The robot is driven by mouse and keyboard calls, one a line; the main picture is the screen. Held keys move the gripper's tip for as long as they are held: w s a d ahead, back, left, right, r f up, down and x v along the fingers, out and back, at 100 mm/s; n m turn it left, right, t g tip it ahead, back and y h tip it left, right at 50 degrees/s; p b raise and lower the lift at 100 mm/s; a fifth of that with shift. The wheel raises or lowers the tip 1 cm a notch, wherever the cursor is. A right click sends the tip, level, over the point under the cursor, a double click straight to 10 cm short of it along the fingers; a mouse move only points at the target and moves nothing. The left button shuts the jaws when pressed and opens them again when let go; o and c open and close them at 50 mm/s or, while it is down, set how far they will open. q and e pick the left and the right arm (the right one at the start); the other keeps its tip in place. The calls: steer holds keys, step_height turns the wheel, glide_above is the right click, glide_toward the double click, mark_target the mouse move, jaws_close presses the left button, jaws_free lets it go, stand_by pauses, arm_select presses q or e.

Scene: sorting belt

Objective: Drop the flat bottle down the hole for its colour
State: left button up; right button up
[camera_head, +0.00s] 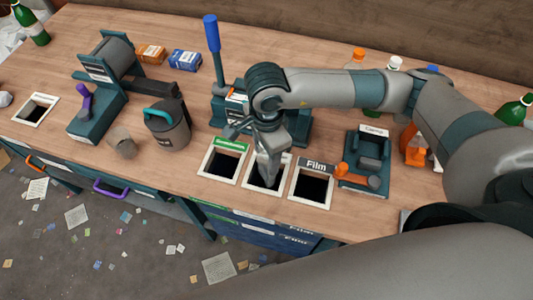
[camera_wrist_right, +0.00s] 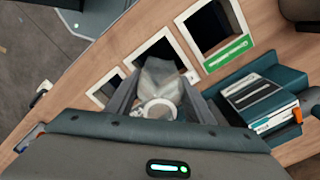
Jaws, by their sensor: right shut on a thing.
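My right gripper (camera_head: 266,135) is shut on a flat, grey, see-through-looking bottle (camera_head: 269,164) and points down over the middle hole. In the right wrist view the bottle (camera_wrist_right: 161,78) sits between the fingers, with a pale ring (camera_wrist_right: 158,108) at its near end. Its far end overlaps the middle hole's white frame (camera_wrist_right: 133,62); I cannot tell how deep it reaches. The green-labelled hole (camera_head: 231,144) is left of it in the head view, and the hole labelled Film (camera_head: 316,165) is right. The middle hole's label is hidden. My left gripper is not in view.
A clamp device (camera_head: 366,160) stands right of the holes, and a teal press with a blue handle (camera_head: 212,35) behind. A grey canister (camera_head: 167,124) and a cup (camera_head: 122,142) stand to the left. Several bottles stand at the back right, partly behind my arm.

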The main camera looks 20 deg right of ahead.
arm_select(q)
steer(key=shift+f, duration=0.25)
arm_select(e)
steer(key=shift+f, duration=0.25)
steer(key=o, duration=1.2)
steer(key=shift+r, duration=0.1)
step_height(320, 180, up, 11)
steer(key=b, duration=0.3)
step_height(320, 180, up, 5)
steer(key=shift+r+b, duration=0.1)
steer(key=shift+b, duration=0.5)
steer(key=shift+r, duration=0.55)
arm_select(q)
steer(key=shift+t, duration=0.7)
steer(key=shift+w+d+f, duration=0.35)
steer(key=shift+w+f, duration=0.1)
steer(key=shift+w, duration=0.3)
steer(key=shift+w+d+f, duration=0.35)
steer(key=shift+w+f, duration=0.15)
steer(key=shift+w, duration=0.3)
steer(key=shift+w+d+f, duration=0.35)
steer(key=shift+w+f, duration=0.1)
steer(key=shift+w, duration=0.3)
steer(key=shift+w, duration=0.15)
